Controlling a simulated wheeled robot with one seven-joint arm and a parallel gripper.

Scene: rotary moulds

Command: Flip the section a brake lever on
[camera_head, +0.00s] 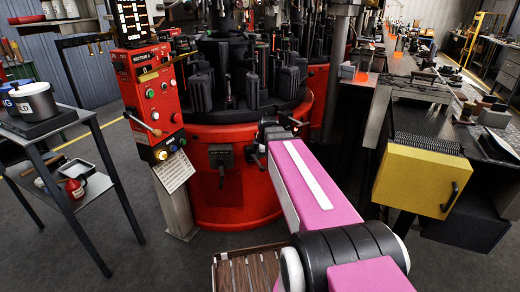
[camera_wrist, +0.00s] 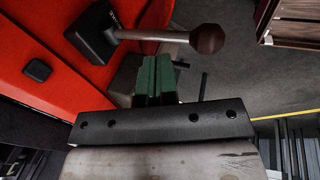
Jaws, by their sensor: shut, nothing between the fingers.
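In the wrist view, a lever with a dark round knob (camera_wrist: 207,38) on a metal rod stands out from a black mount (camera_wrist: 93,36) on a red surface. The rod points right. My gripper (camera_wrist: 156,62) has green fingers, pressed together and empty, just below the rod in the picture; I cannot tell if they touch it. In the head view, a black lever unit (camera_head: 221,158) sits on the red machine base, with another dark lever part (camera_head: 254,157) beside my arm. My fingers are hidden there. Which unit the wrist view shows is unclear.
A red control panel (camera_head: 149,90) marked section A stands left of the round red machine base (camera_head: 235,195). A side table (camera_head: 58,150) is at the left. A yellow box (camera_head: 420,180) juts out at the right. A slatted wooden item (camera_head: 247,272) is low in front.

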